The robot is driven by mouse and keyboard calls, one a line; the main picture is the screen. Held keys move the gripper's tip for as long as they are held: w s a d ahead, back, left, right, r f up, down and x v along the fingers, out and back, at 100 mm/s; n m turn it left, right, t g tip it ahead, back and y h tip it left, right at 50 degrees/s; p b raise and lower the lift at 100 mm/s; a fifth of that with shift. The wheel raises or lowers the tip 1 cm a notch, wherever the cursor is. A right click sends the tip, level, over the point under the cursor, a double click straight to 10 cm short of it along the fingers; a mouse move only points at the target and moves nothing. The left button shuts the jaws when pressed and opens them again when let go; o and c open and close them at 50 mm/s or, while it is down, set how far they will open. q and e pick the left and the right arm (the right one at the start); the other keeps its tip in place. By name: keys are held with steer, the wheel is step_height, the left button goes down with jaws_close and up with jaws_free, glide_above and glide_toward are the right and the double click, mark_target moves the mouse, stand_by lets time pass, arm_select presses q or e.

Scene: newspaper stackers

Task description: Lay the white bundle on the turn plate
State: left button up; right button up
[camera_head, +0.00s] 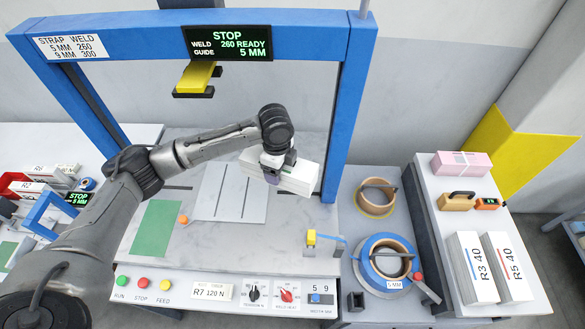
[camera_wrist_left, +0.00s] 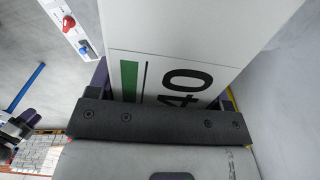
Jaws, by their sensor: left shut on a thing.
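The white bundle (camera_head: 298,178) is in my left gripper (camera_head: 272,176), held above the machine table towards the right post of the blue frame. In the left wrist view the bundle (camera_wrist_left: 190,30) fills the space beyond the dark gripper, with a green stripe and a "40" on its face. The gripper is shut on it. A pale grey slotted plate (camera_head: 228,195), which looks like the turn plate, lies on the table to the left of the bundle, with nothing on it. My right gripper is in neither view.
A blue frame (camera_head: 353,90) arches over the table, with a yellow weld head (camera_head: 195,78) hanging from it. A green pad (camera_head: 155,228) and an orange knob (camera_head: 183,219) are left of the plate. Strap coils (camera_head: 387,262) and more white bundles (camera_head: 470,268) stand at right.

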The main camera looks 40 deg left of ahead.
arm_select(q)
steer(key=a+f+m, duration=0.1)
steer(key=a+m, duration=0.1)
steer(key=s+a+f+m, duration=0.1)
steer(key=a+f+m, duration=0.1)
steer(key=a, duration=0.1)
steer(key=a+f+m, duration=0.2)
steer(key=a, duration=0.1)
steer(key=shift+s+a+f, duration=0.15)
steer(key=s+a+f+m, duration=0.2)
steer(key=a+m, duration=0.2)
steer(key=a, duration=0.1)
steer(key=s+a+f+m, duration=0.1)
steer(key=a+f+m, duration=0.2)
steer(key=a+m, duration=0.1)
steer(key=shift+s+a+b, duration=0.35)
steer(key=shift+a, duration=0.5)
steer(key=shift+f+b, duration=1.15)
steer(key=shift+f, duration=1.9)
steer(key=shift+f+b, duration=0.4)
steer(key=shift+f, duration=0.45)
